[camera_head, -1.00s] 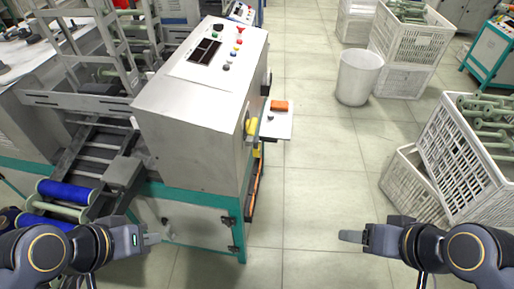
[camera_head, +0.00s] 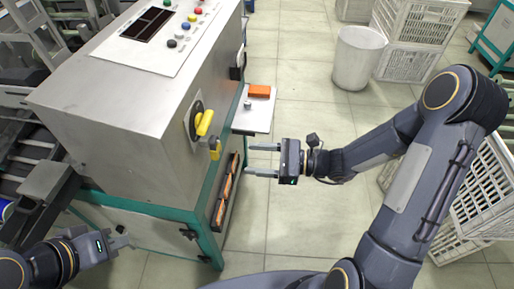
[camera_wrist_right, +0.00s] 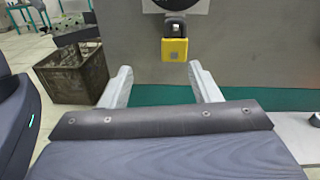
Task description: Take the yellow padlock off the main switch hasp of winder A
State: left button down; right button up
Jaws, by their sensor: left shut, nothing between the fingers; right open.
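The yellow padlock (camera_head: 215,149) hangs below the yellow switch handle (camera_head: 204,122) on the side of the winder cabinet (camera_head: 120,105). In the right wrist view the padlock (camera_wrist_right: 174,48) hangs upright by its dark shackle below a dark round part, against the grey panel. My right gripper (camera_head: 248,160) is open and empty, its two fingers pointing at the cabinet side, a little right of and below the padlock. In the wrist view the fingers (camera_wrist_right: 160,85) are apart, below the padlock. My left gripper (camera_head: 122,238) is shut and empty at lower left, in front of the cabinet.
A small shelf (camera_head: 253,118) with an orange box (camera_head: 259,91) juts from the cabinet behind my right gripper. A white bin (camera_head: 357,58) and white crates (camera_head: 415,35) stand at the back right. A brown metal bin (camera_wrist_right: 72,72) shows in the wrist view.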

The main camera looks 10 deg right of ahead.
aim_at(219, 148)
jog(key=shift+m+t, duration=0.4)
jog(key=shift+m, duration=0.3)
jog(key=shift+w+a+f+b, duration=0.3)
jog(key=shift+w+a, duration=0.6)
jog(key=shift+a, duration=0.45)
jog(key=shift+w+a+f+b, duration=0.25)
jog(key=shift+w+a, duration=0.6)
jog(key=shift+a, duration=0.45)
jog(key=shift+w+a+f+b, duration=0.3)
jog(key=shift+w+a, duration=0.6)
jog(key=shift+a, duration=0.45)
jog(key=shift+c, duration=0.2)
jog(key=c, duration=1)
jog(key=shift+r+p, duration=0.35)
jog(key=shift+r, duration=0.25)
jog(key=shift+d, duration=0.2)
jog(key=shift+p+v, duration=0.55)
jog(key=shift+v, duration=2.3)
